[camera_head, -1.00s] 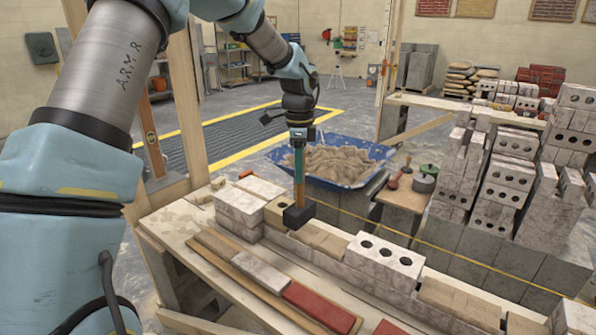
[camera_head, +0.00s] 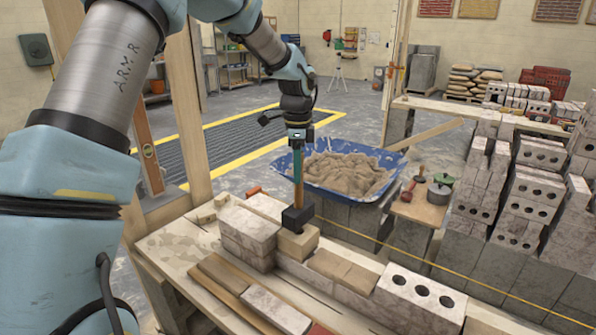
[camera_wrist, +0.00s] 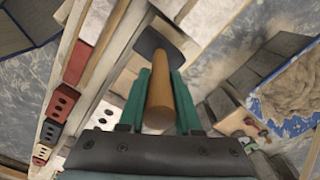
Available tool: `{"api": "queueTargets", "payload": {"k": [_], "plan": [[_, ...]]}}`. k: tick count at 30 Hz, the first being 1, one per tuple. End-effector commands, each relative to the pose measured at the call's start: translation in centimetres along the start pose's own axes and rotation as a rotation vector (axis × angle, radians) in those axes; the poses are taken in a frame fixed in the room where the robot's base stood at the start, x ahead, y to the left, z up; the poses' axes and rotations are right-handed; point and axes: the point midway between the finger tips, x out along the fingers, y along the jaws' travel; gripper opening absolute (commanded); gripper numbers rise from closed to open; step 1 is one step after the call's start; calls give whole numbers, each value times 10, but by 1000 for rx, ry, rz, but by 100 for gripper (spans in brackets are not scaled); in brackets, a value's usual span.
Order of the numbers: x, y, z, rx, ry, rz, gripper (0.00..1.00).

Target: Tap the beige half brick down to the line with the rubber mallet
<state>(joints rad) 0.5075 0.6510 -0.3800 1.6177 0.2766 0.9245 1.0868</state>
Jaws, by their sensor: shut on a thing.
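My gripper (camera_head: 298,172) is shut on the wooden handle of the rubber mallet and holds it upright, head down. The mallet's black head (camera_head: 297,217) is right over the beige half brick (camera_head: 298,243); I cannot tell whether they touch. The half brick stands in the wall row, its top above the beige bricks to its right. The yellow line (camera_head: 450,271) runs along the far side of the row. In the wrist view, my green fingers (camera_wrist: 160,82) flank the handle (camera_wrist: 160,105), with the black head (camera_wrist: 158,47) beyond; the half brick is hard to make out there.
A stack of pale bricks (camera_head: 246,235) stands left of the half brick. A white three-hole brick (camera_head: 422,297) sits farther right in the row. A blue tub of mortar (camera_head: 345,170) is behind, and a small stand (camera_head: 418,209) holds a green pot. Loose bricks lie in front.

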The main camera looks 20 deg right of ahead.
Motion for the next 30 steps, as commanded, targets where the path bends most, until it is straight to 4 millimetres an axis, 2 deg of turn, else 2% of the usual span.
{"api": "queueTargets", "payload": {"k": [10,14,17,18,22,27,30], "plan": [[2,0,0,0,0,-1,0],[24,0,0,1,0,1,0],[50,0,0,1,0,2,0],[38,-1,0,1,1,-3,0],[28,0,0,0,1,-2,0],[1,0,0,0,1,-2,0],[-5,0,0,0,0,-1,0]]}}
